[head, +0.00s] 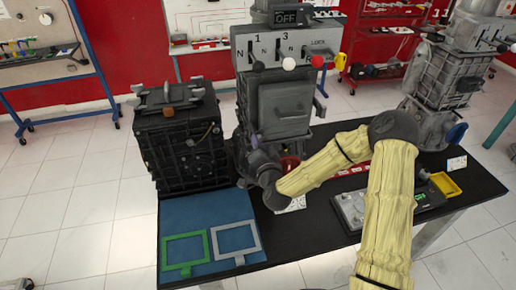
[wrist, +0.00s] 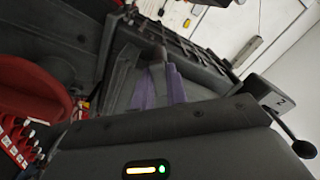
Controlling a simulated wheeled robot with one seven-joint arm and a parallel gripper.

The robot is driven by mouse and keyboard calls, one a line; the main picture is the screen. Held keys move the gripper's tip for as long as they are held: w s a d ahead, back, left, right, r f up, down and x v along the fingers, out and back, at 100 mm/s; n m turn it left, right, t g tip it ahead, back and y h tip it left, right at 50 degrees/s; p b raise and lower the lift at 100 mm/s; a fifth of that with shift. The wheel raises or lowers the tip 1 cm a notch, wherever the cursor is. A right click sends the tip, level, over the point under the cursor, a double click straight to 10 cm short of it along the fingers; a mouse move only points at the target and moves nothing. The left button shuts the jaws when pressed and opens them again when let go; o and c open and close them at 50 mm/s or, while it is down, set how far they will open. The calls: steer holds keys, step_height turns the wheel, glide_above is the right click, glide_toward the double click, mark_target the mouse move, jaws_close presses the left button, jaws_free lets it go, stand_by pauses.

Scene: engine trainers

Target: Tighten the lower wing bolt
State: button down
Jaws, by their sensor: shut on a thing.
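The middle engine trainer (head: 285,105) is a grey housing with a lever panel on top. My gripper (head: 254,150) reaches the lower left of its front, with the arm coming in from the right. In the wrist view the purple-padded fingers of my gripper (wrist: 164,84) are close together, shut on a small grey part at the housing. That part looks like the wing bolt (wrist: 158,55), mostly hidden between the fingers. In the head view my gripper and wrist cover the bolt. Which way its wings are turned cannot be told.
A black engine block (head: 180,140) stands close on the left. A blue mat (head: 190,222) with a green frame (head: 185,250) and a grey frame (head: 236,240) lies in front. A red part (wrist: 30,88) is near my gripper. Another trainer (head: 440,85) stands right.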

steer(key=shift+d+m+b, duration=0.1)
steer(key=shift+m+b, duration=1.4)
steer(key=shift+m, duration=2.5)
steer(key=c, duration=1.4)
jaws_free()
steer(key=shift+s, duration=0.1)
